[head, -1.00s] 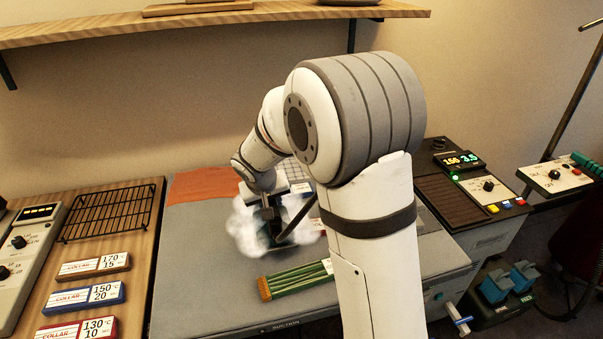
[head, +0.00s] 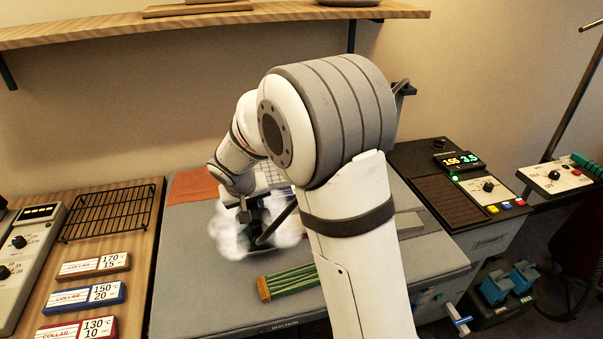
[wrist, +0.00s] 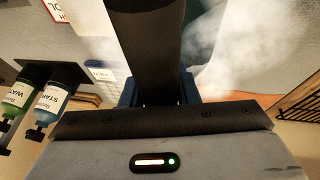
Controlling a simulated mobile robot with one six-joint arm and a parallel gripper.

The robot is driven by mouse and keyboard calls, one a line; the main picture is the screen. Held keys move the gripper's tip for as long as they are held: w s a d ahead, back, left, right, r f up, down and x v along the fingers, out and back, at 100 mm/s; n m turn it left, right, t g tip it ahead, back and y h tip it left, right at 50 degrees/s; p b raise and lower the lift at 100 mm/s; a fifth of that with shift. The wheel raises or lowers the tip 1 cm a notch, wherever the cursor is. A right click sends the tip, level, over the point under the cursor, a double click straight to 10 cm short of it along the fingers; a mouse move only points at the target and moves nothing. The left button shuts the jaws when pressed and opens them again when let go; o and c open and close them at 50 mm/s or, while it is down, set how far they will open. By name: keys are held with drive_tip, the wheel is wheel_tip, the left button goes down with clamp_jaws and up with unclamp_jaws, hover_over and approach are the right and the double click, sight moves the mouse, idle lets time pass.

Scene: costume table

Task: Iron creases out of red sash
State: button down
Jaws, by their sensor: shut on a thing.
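My gripper (head: 243,204) is shut on the dark iron (head: 254,219), low over the grey pressing table (head: 200,290), in white steam. The gripper's dark palm and the iron's thick dark handle (wrist: 145,45) fill the wrist view. The iron's soleplate is hidden, so I cannot tell whether it touches cloth. A flat orange-red cloth (head: 193,184) lies at the table's back left; I cannot tell whether it is the red sash. A green striped sash (head: 290,279) with a gold fringe lies at the front, partly behind my arm.
A wire rack (head: 110,212) and brown, blue and red collar cards (head: 80,293) lie on the left wooden counter. A control unit with a lit display (head: 459,162) stands at the right. The table's front left is clear.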

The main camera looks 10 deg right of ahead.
drive_tip(key=shift+a+r, duration=0.1)
drive_tip(key=shift+a, duration=0.6)
drive_tip(key=shift+r+p, duration=2)
drive_tip(key=shift+r, duration=2)
